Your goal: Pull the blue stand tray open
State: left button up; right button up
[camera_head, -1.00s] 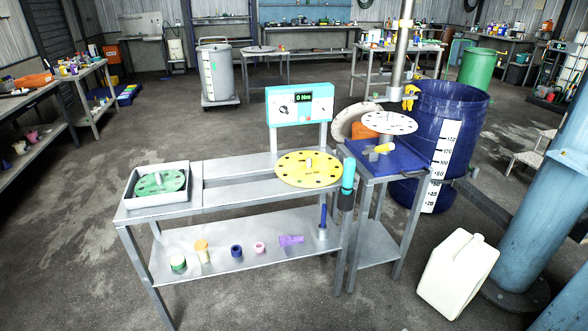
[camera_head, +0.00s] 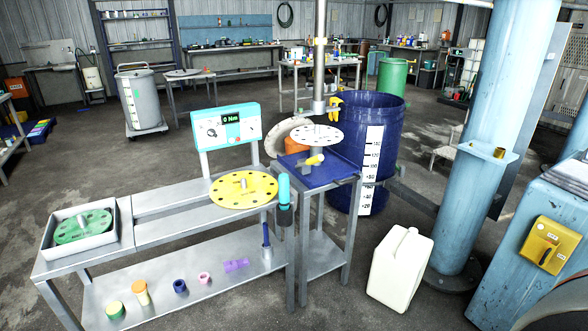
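The blue stand tray (camera_head: 325,176) is the blue top of a small grey metal stand, right of the long workbench. A yellow-handled tool (camera_head: 312,161) lies on it. A white perforated disc (camera_head: 316,136) on a vertical metal shaft (camera_head: 319,60) is above its back part. From this view I cannot tell whether the tray is shut or partly out. Neither of my grippers shows in the head view.
The workbench (camera_head: 160,216) carries a yellow perforated disc (camera_head: 243,190), a green disc in a white tray (camera_head: 84,226) and a torque display (camera_head: 232,126). A blue barrel (camera_head: 374,120) stands behind the stand. A white canister (camera_head: 400,268) stands on the floor at right, near a blue column (camera_head: 500,140).

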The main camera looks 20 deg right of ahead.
aim_at(334, 167)
jog(key=i+z, duration=0.3)
jog(key=i, duration=0.45)
jog(key=i+l+z, duration=0.2)
jog(key=l, duration=0.2)
jog(key=i+l+z, duration=0.2)
jog(key=i+l, duration=0.1)
jog(key=l, duration=0.05)
